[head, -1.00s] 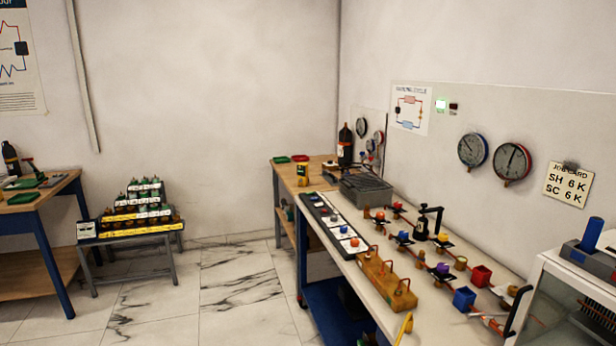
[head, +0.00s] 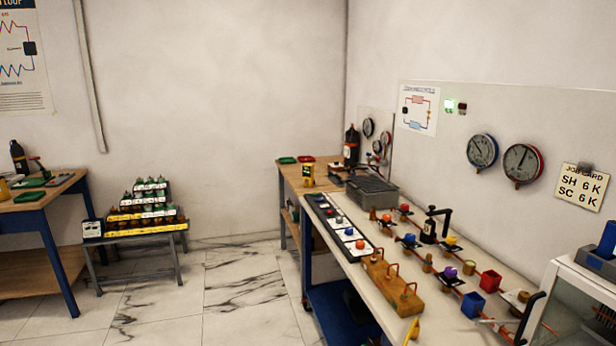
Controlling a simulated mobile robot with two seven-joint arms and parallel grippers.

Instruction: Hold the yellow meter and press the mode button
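A small upright yellow thing with a dark band (head: 308,175) stands on the wooden bench at the far end of the long worktop. It may be the yellow meter, but it is too small to make out a mode button. Another yellow piece (head: 412,330) lies at the near front edge of the worktop, cut off by the picture's bottom. Neither of my grippers is in view.
The long worktop (head: 447,305) holds a white-and-black strip, a wooden block with copper hooks, a grey tray (head: 372,190) and small coloured parts. Two gauges (head: 482,151) hang on the wall panel. A stepped rack (head: 145,212) stands left. Marble floor between is clear.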

